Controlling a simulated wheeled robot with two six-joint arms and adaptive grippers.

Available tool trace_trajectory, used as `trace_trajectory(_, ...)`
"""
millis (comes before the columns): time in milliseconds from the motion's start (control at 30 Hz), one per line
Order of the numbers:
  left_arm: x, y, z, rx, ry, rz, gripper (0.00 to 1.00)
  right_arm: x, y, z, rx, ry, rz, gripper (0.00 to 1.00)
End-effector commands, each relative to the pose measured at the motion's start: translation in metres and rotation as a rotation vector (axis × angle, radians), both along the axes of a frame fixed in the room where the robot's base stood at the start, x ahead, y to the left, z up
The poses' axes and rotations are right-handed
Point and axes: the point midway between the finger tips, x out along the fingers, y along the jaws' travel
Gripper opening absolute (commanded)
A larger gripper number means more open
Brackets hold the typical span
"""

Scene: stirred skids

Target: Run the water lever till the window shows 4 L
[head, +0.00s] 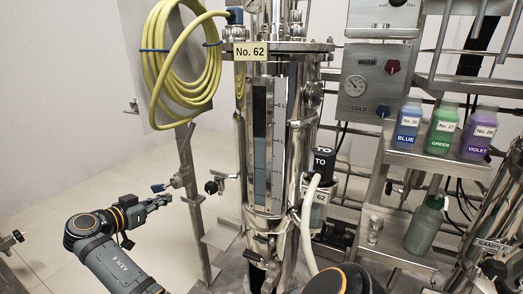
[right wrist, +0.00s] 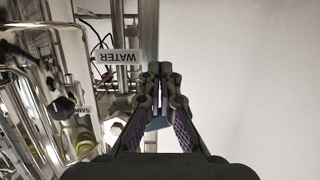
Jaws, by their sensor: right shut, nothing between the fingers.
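The steel vessel marked No. 62 (head: 251,52) stands mid-view in the head view. In the right wrist view, my right gripper (right wrist: 160,75) is shut and empty. A blue piece (right wrist: 158,124) shows behind its fingers, and a WATER tag (right wrist: 118,57) hangs left of them.
A yellow hose coil (head: 185,60) hangs upper left. A panel with a dial (head: 356,86) and bottles in blue (head: 407,125), green (head: 442,128) and violet (head: 478,131) stand at right. Another valve handle (head: 212,187) juts out beside the vessel.

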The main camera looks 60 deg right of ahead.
Motion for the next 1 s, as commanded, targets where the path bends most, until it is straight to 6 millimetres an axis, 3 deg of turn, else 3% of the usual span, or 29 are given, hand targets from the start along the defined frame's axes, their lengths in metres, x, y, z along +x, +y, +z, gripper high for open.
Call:
trace_trajectory(233, 0.0, 0.0, 0.008, 0.0, 0.0, 0.0, 0.67, 0.008, 0.0, 0.02, 0.0, 0.0, 0.0, 0.0)
trace_trajectory(633, 0.0, 0.0, 0.009, 0.0, 0.0, 0.0, 0.67, 0.01, 0.001, 0.023, -0.001, 0.0, 0.0, 0.0)
trace_trajectory(933, 0.0, 0.0, 0.021, 0.0, 0.0, 0.0, 0.67, 0.015, 0.001, 0.044, -0.001, 0.0, 0.0, 0.0)
trace_trajectory(1000, 0.0, 0.0, 0.018, 0.0, -0.001, 0.0, 0.67, 0.015, 0.001, 0.04, -0.001, 0.001, -0.001, 0.0)
